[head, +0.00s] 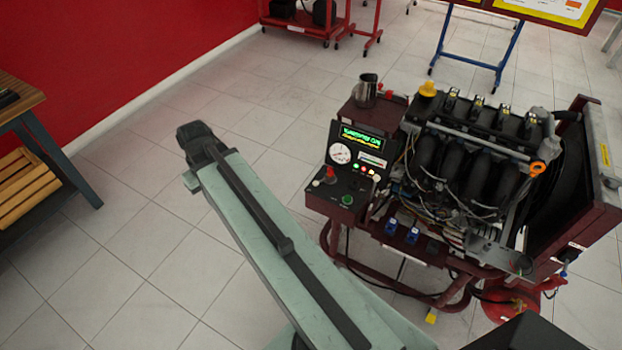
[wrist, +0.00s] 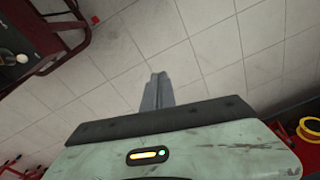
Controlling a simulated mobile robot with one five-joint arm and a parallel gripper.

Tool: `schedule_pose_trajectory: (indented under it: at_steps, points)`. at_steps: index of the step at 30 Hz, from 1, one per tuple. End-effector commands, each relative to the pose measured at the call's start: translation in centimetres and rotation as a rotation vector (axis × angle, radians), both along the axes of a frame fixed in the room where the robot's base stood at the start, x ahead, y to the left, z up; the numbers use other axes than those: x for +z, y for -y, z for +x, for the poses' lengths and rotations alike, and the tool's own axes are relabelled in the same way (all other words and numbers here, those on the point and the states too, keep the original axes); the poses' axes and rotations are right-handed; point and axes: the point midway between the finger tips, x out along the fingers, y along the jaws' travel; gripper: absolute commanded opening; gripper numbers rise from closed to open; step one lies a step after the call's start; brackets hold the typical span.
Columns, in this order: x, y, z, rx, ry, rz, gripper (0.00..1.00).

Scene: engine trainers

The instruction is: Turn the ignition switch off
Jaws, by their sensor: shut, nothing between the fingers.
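The engine trainer (head: 470,150) stands on the right in the head view. Its black control panel (head: 358,180) carries a lit green display (head: 362,137), a round white gauge (head: 340,153), a red button (head: 330,174) and a small round control (head: 347,200) near the lower edge. Which of these small controls is the ignition switch, and how it is set, I cannot tell. My gripper (wrist: 157,88) is shut and empty over bare floor in the wrist view, apart from the trainer. In the head view I cannot make out its fingers.
A metal jug (head: 366,90) stands on the trainer's top left. Hoses and cables hang by its red tube frame (head: 400,282). A wooden-topped bench (head: 30,105) is at the far left, along the red wall (head: 110,45).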

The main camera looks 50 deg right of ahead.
Motion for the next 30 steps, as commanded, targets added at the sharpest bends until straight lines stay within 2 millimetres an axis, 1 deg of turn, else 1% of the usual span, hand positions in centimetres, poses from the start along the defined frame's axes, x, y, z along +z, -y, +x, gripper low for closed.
schedule_pose_trajectory:
  at_steps: [1, 2, 3, 4, 5, 6, 8, 9, 12, 15, 17, 26, 30]
  points:
    - [-2.1, 4.9, 0.8, -0.019, 0.028, 0.011, 0.0]
    - [-2.7, 7.6, 1.0, -0.019, 0.05, 0.018, 0.0]
    - [-3.5, 11.3, 1.1, -0.02, 0.079, 0.023, 0.0]
    - [-4.0, 14.1, 0.9, -0.02, 0.102, 0.023, 0.0]
    - [-4.4, 16.9, 0.6, -0.022, 0.124, 0.022, 0.0]
    - [-5.0, 20.4, 0.1, -0.024, 0.153, 0.018, 0.0]
    - [-5.6, 25.2, -1.1, -0.026, 0.192, 0.007, 0.0]
    - [-6.0, 28.0, -2.0, -0.026, 0.214, -0.002, 0.0]
    - [-6.5, 33.2, -4.1, -0.027, 0.256, -0.026, 0.0]
    - [-6.6, 35.9, -5.4, -0.025, 0.279, -0.043, 0.0]
    - [-6.6, 36.6, -5.7, -0.024, 0.284, -0.047, 0.0]
    - [-6.5, 36.6, -5.8, -0.021, 0.285, -0.048, 0.0]
    - [-7.2, 36.6, -5.5, -0.021, 0.284, -0.048, 0.0]
